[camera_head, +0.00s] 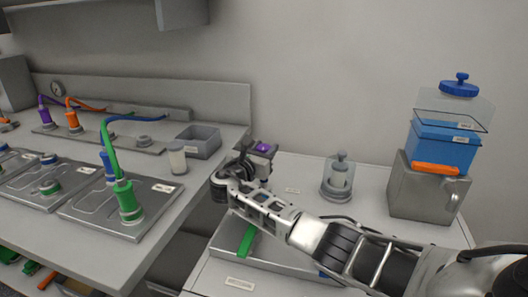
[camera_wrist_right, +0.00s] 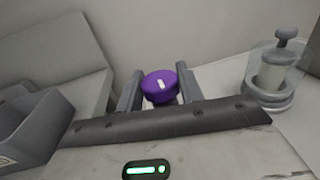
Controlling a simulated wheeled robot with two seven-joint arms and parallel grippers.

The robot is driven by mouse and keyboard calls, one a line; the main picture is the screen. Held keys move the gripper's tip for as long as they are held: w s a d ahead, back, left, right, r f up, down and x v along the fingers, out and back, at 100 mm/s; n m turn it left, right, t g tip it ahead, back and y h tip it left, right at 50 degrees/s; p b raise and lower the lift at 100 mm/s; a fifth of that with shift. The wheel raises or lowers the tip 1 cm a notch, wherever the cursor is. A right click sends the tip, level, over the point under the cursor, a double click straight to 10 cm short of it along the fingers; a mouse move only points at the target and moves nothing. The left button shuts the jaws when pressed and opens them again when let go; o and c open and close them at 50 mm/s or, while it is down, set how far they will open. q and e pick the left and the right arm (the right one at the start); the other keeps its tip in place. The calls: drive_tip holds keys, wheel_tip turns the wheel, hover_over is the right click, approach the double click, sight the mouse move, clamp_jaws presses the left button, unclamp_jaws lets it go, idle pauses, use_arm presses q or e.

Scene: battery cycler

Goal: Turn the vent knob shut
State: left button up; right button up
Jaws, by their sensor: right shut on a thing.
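My right gripper (camera_head: 258,160) is at the back left of the right-hand table, beside the long bench. It is shut on a purple round knob (camera_head: 263,147). In the right wrist view the purple knob (camera_wrist_right: 160,86) has a short white mark on top, tilted a little, and sits between the two dark fingers (camera_wrist_right: 160,90). What lies beneath the knob is hidden by my gripper. A blue knob (camera_head: 461,78) stands on a clear lid at the right, away from my gripper. My left gripper is not in view.
A clear jar with a grey plunger (camera_head: 340,178) stands right of my gripper. A metal box (camera_head: 420,190) with a blue container (camera_head: 440,145) stands farther right. A grey open bin (camera_head: 198,140) and a small pale jar (camera_head: 177,158) are on the bench to the left.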

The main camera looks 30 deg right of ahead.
drive_tip(key=shift+r+m+g+h, duration=0.1)
drive_tip(key=shift+m+g+h, duration=0.25)
drive_tip(key=shift+g, duration=0.25)
drive_tip(key=o, duration=1)
drive_tip(key=shift+a, duration=0.1)
drive_tip(key=v, duration=1.5)
drive_tip(key=shift+s+a, duration=0.15)
drive_tip(key=shift+a, duration=0.15)
